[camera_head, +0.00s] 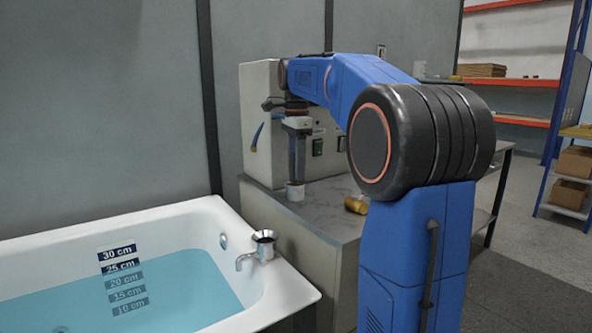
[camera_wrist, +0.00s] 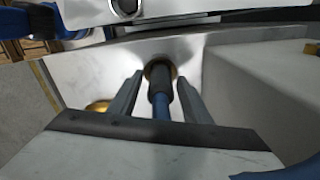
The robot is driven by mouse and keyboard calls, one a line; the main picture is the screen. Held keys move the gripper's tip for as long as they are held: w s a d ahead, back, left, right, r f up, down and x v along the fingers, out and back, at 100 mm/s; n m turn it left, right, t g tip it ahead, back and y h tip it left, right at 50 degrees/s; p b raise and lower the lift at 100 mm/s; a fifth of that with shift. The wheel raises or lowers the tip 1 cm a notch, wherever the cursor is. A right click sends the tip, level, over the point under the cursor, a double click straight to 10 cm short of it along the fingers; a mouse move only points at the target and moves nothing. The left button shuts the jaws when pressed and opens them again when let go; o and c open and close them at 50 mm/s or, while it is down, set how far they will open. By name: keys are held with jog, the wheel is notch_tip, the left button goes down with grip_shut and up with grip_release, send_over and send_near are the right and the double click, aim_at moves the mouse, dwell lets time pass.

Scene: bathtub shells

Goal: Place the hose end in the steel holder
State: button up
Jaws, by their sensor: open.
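The steel holder (camera_head: 264,247) is a small flared metal cup on the bathtub rim, with a curved piece at its left. My gripper (camera_head: 296,179) points down over the grey worktop, behind and right of the holder. In the wrist view my open gripper (camera_wrist: 158,98) has one finger on each side of the hose end (camera_wrist: 159,84). The hose end has a dark sleeve, a brass-coloured ring at its tip and a blue hose (camera_wrist: 163,107). Contact with the fingers cannot be told. In the head view a small pale cup-like piece (camera_head: 295,192) stands just below the fingertips.
The white bathtub (camera_head: 180,213) with blue water and depth labels fills the lower left. A pale machine box (camera_head: 259,90) stands behind my gripper. A brass-coloured cylinder (camera_head: 356,204) lies on the worktop (camera_head: 280,213) to the right. Shelves with boxes (camera_head: 574,162) stand far right.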

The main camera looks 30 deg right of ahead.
notch_tip(320, 180, up, 11)
jog(key=shift+r, duration=0.15)
dwell(0.8)
